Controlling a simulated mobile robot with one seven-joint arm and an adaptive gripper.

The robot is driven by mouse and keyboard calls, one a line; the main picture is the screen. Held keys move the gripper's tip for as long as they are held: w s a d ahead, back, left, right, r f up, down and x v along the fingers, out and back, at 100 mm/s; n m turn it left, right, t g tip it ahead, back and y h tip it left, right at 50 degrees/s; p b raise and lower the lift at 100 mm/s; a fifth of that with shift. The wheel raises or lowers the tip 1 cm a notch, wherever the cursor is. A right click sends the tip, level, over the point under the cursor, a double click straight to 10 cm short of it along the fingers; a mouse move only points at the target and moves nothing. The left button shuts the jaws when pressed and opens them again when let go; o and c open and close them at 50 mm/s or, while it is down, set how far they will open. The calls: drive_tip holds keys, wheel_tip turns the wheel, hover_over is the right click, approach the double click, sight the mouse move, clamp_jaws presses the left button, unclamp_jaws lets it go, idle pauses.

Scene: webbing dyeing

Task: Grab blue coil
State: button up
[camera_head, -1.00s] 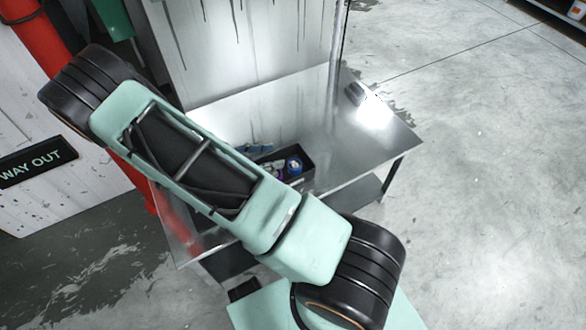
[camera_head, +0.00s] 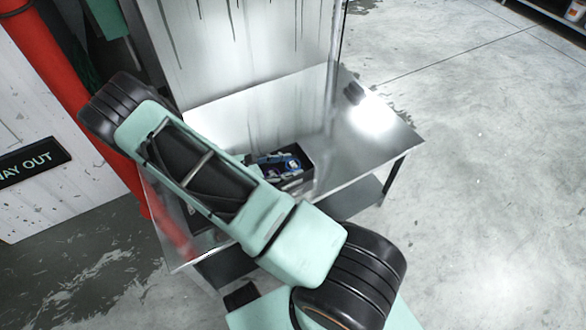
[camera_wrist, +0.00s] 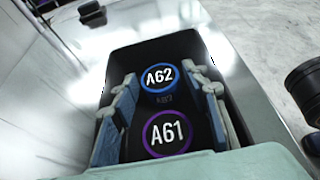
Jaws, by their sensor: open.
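The blue coil (camera_wrist: 159,78), a disc with a blue ring marked A62, lies in a black open box (camera_wrist: 190,46). It also shows in the head view (camera_head: 294,163). A purple-ringed disc (camera_wrist: 167,134) marked A61 lies nearer in the same box. My gripper (camera_wrist: 164,82) is open, with one blue-grey finger on each side of the discs. The fingertips appear level with the blue coil in the wrist view, and nothing is between them in their grip. Their exact height above the coil is hard to tell. My arm hides part of the box in the head view.
The box stands on a shiny metal table (camera_head: 350,135) with a upright panel (camera_head: 250,45) behind it. The table right of the box is clear. A red pipe (camera_head: 62,75) stands at left.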

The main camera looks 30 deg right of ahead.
drive_tip(key=shift+d, duration=0.15)
drive_tip(key=c, duration=0.9)
